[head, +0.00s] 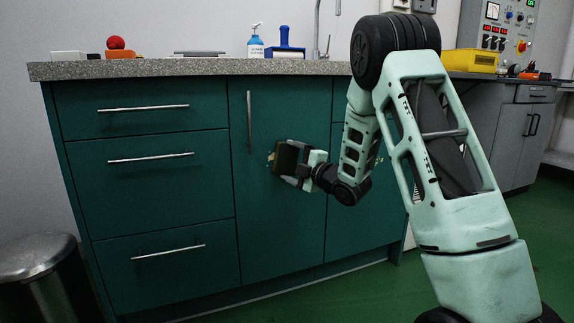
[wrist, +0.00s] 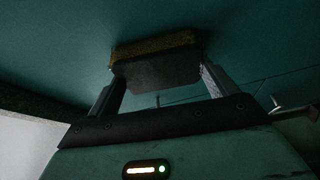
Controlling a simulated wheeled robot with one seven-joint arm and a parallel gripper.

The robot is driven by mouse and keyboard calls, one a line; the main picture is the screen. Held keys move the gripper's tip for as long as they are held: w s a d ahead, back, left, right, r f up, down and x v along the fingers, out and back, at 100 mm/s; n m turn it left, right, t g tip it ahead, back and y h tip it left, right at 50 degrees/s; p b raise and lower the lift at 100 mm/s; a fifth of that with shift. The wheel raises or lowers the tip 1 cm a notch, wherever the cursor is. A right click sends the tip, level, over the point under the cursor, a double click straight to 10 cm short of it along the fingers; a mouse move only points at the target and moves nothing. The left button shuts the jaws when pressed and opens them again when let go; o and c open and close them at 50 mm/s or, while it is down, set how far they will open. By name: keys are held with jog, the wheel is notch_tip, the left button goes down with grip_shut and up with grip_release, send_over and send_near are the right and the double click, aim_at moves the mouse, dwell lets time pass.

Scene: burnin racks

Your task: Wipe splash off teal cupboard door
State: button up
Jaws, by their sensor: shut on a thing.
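The teal cupboard door (head: 280,220) is in the middle of the counter unit, with a vertical bar handle (head: 249,122) near its upper left. My gripper (head: 288,160) is at the door's upper middle, shut on a dark block with a yellowish sponge-like face (wrist: 155,50). In the wrist view the two fingers grip the dark block's sides, and the yellowish face is turned to the teal surface (wrist: 60,40). It looks against or very close to the door; exact contact is hard to tell.
Teal drawers (head: 150,170) with bar handles lie left of the door. The grey countertop (head: 200,68) carries a soap bottle (head: 255,45), a blue-handled tool (head: 286,42) and a red ball (head: 116,43). A metal bin (head: 40,262) stands at left. Green floor is clear in front.

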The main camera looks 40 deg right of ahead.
jog(key=shift+w+a+b, duration=0.2)
jog(key=shift+a+b, duration=0.05)
jog(key=shift+a, duration=0.65)
jog(key=shift+w+a+b, duration=0.2)
jog(key=shift+a+b, duration=0.05)
jog(key=shift+a, duration=0.6)
jog(key=shift+w+a+b, duration=0.25)
jog(key=shift+w+a, duration=0.1)
jog(key=shift+a, duration=0.55)
jog(key=shift+w+a+b, duration=0.25)
jog(key=shift+w+a, duration=0.05)
jog(key=shift+a, duration=0.55)
jog(key=s+a+b, duration=0.1)
jog(key=s, duration=0.4)
jog(key=shift+s+a+b, duration=0.3)
jog(key=shift+s+b, duration=0.1)
jog(key=shift+s, duration=0.15)
jog(key=shift+s+a+b, duration=0.25)
jog(key=shift+s, duration=0.4)
jog(key=shift+s+a+b, duration=0.2)
jog(key=shift+s+b, duration=0.05)
jog(key=shift+s, duration=0.4)
